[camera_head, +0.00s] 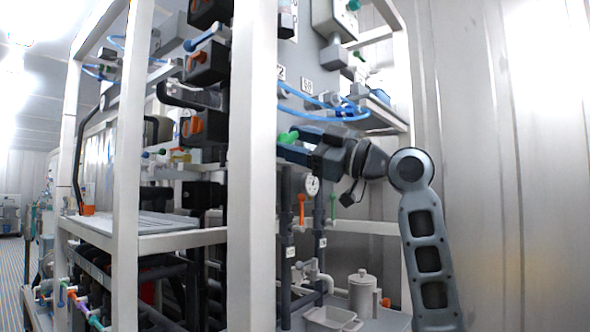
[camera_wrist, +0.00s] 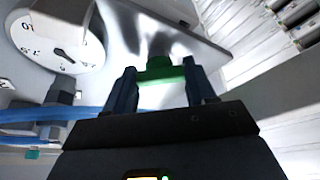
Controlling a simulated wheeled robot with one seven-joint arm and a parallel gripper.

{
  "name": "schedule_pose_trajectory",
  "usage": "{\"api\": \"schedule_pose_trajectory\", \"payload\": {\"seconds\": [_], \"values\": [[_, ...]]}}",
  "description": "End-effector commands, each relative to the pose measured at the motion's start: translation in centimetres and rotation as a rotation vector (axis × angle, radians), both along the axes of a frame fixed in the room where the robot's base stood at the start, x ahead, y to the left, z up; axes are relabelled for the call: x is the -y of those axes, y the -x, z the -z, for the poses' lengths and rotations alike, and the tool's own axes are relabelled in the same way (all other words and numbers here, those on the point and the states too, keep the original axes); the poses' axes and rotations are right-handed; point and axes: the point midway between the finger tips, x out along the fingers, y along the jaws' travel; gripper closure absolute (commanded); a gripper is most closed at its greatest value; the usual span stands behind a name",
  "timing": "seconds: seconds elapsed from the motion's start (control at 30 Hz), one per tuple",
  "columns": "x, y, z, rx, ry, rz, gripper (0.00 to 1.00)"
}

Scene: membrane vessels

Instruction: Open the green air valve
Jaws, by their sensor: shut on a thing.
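The green air valve (camera_wrist: 160,70) has a green handle that sits between the two blue fingers of my gripper (camera_wrist: 163,88) in the wrist view. The fingers are shut on the handle, one on each side. In the head view my gripper (camera_head: 290,143) reaches left into the white rack, and the green handle (camera_head: 288,136) shows at its fingertips. The valve's body is mostly hidden behind the fingers and handle.
A round dial gauge (camera_wrist: 57,40) and blue tubing (camera_wrist: 45,114) are close to my gripper. In the head view, white frame posts (camera_head: 253,170) stand left of my arm, with a small gauge (camera_head: 312,185) and an orange-handled valve (camera_head: 301,209) below. A corrugated wall (camera_head: 510,150) is at right.

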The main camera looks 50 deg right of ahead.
Motion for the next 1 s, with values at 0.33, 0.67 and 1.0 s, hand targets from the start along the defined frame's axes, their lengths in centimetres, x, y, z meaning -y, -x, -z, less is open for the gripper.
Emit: {"api": "schedule_pose_trajectory", "payload": {"seconds": [0.33,0.67,1.0], "values": [[0.13,0.02,0.12,0.011,0.328,0.0,0.75],[0.14,-0.02,-0.17,0.018,0.577,-0.001,0.75],[0.16,-0.02,-0.25,0.021,0.706,-0.002,0.75]]}}
